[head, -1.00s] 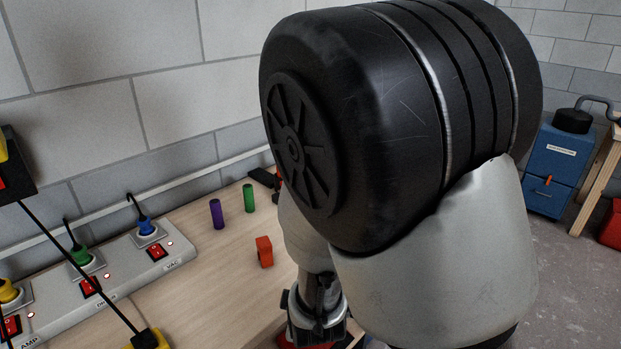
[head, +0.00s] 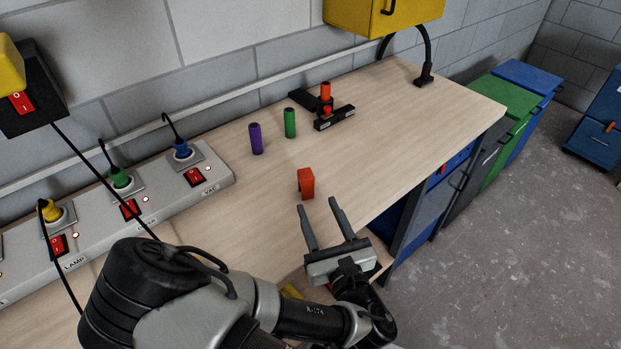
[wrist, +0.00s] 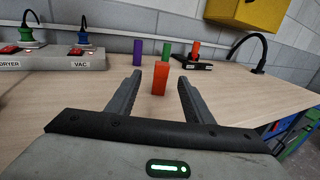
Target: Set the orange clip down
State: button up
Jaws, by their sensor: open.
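The orange clip (head: 306,183) stands upright on the wooden bench top, near the middle. My gripper (head: 325,218) is open and empty, just in front of the clip on its near side, with its two fingers pointing toward it. In the wrist view the clip (wrist: 160,78) shows between and just beyond the tips of my gripper (wrist: 160,83). No contact between fingers and clip is visible.
A purple cylinder (head: 256,139) and a green cylinder (head: 290,122) stand behind the clip. A black holder (head: 334,118) with an orange cylinder (head: 326,91) stands farther back. A power strip (head: 215,172) with plugs lies left. The bench right of the clip is clear.

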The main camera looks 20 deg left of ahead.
aim_at(307, 181)
jog(key=x, duration=0.2)
jog(key=shift+w+a+r, duration=0.1)
jog(key=shift+w+a, duration=0.15)
jog(key=shift+w, duration=0.1)
jog(key=shift+w+a+f+b, duration=0.45)
jog(key=shift+a+f+b, duration=0.15)
jog(key=shift+b, duration=0.6)
jog(key=b, duration=0.2)
jog(key=a+b, duration=0.1)
jog(key=b, duration=0.1)
jog(key=shift+w+r+b, duration=0.15)
jog(key=shift+w+b, duration=0.15)
jog(key=shift+w, duration=0.05)
jog(key=b, duration=0.3)
jog(key=shift+w, duration=0.2)
jog(key=b, duration=0.3)
jog(key=shift+w+d+f, duration=0.1)
jog(key=shift+w+f, duration=0.1)
jog(key=shift+w, duration=0.05)
jog(key=w+a, duration=0.1)
jog(key=w+a+r, duration=0.1)
jog(key=shift+w+a+p, duration=0.15)
jog(key=shift+w+p, duration=0.2)
jog(key=shift+p, duration=0.05)
jog(key=shift+b+x, duration=0.65)
jog(key=shift+x, duration=2.65)
jog(key=shift+f, duration=0.15)
grip_shut()
